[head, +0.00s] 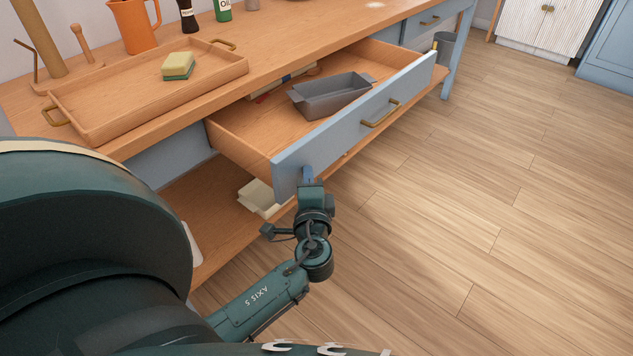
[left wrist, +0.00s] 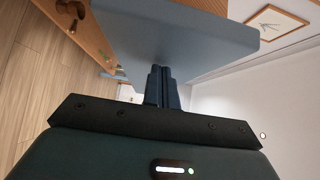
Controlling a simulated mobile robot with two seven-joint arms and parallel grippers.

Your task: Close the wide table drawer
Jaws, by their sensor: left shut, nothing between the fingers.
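The wide table drawer (head: 345,131) is pulled out from the table. It has a blue-grey front with a brass handle (head: 380,114), and a grey loaf tin (head: 331,95) lies inside. My left gripper (head: 307,174) is shut and empty at the outer face of the drawer front, near its left end. In the left wrist view the shut fingers (left wrist: 160,72) point at the blue-grey front (left wrist: 175,38). I cannot tell for sure whether they touch it. My right gripper is not in view.
The tabletop (head: 270,55) bears a wooden tray (head: 150,97) with a sponge (head: 178,66), an orange jug (head: 134,26) and bottles. A lower shelf (head: 215,205) runs beneath the drawer. The wooden floor in front of the drawer is clear. A grey bin (head: 444,47) stands near the far table leg.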

